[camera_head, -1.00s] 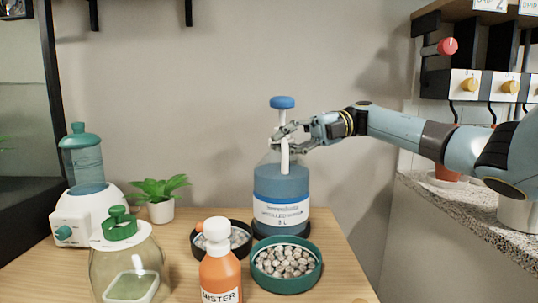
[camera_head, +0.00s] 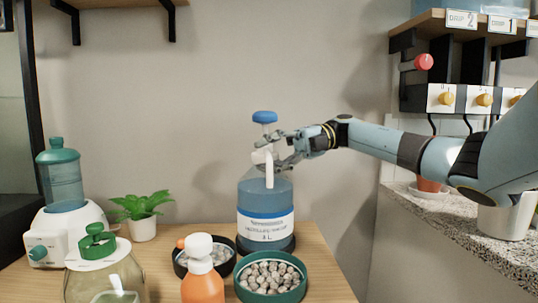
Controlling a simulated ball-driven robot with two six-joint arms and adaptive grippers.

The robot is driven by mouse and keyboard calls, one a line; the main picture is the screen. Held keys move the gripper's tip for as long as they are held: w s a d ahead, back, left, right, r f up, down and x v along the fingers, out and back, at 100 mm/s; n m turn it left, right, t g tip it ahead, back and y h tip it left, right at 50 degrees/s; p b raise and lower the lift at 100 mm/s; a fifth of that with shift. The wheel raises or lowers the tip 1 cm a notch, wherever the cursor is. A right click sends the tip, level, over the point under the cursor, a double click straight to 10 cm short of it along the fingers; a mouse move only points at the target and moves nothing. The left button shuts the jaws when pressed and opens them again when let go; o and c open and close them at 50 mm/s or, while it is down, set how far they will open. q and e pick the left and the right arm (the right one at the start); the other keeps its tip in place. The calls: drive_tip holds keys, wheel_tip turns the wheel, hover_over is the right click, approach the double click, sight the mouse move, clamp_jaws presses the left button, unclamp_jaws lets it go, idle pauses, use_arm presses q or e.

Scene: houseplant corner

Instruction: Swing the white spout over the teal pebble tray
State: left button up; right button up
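The white spout (camera_head: 269,172) hangs down in front of the shoulder of a blue water jug (camera_head: 265,230) with a blue knob on top. The teal pebble tray (camera_head: 271,299), full of grey pebbles, sits on the wooden table in front of the jug. The spout's tip shows against the jug, above the tray in the picture; I cannot tell if it is over the tray. My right gripper (camera_head: 270,152) comes in from the right at the spout's height. Its fingers are apart around the spout's upper part; contact is unclear. My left gripper is not in view.
A dark tray (camera_head: 178,268) of pebbles stands left of the teal one, partly behind an orange mister bottle (camera_head: 203,288). A green-lidded jar (camera_head: 105,275), a small plant (camera_head: 141,210) and a white dispenser (camera_head: 70,222) stand further left. A speckled counter (camera_head: 455,218) is at right.

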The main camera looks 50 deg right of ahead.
drive_tip(key=v, duration=1.2)
idle(0.3)
